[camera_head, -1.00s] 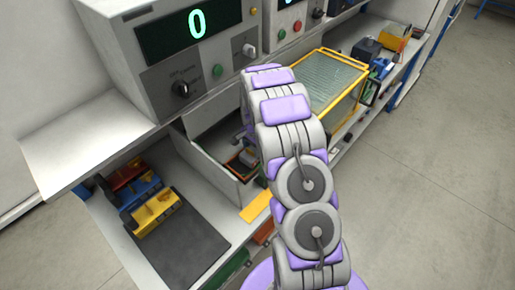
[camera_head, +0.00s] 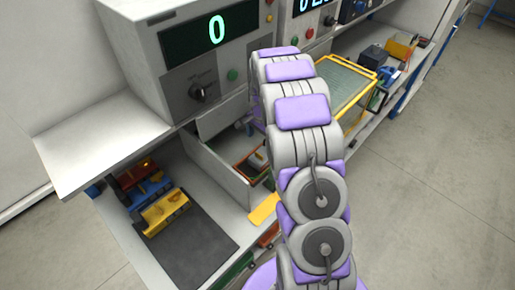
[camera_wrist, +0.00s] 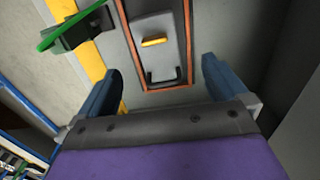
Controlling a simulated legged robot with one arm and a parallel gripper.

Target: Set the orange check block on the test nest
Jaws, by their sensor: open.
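My gripper (camera_wrist: 162,85) is open in the wrist view, its two blue fingers apart with nothing held between them. Beyond the fingers is an orange-rimmed recess (camera_wrist: 188,60) holding a grey piece (camera_wrist: 151,22) with a small yellow-orange bar (camera_wrist: 154,41) on it. The fingers are apart from the bar. I cannot tell whether the recess is the test nest. In the head view my arm hides the gripper. A small bright orange spot (camera_head: 146,163) shows at the red bin on the left; I cannot tell whether it is the check block.
A yellow bin (camera_head: 165,212) stands by a dark mat (camera_head: 195,250). An open grey compartment (camera_head: 222,172) lies left of my arm. The instrument reading 0 (camera_head: 190,70) overhangs behind. A yellow-framed glass box (camera_head: 345,85) stands right of my arm. The floor at right is clear.

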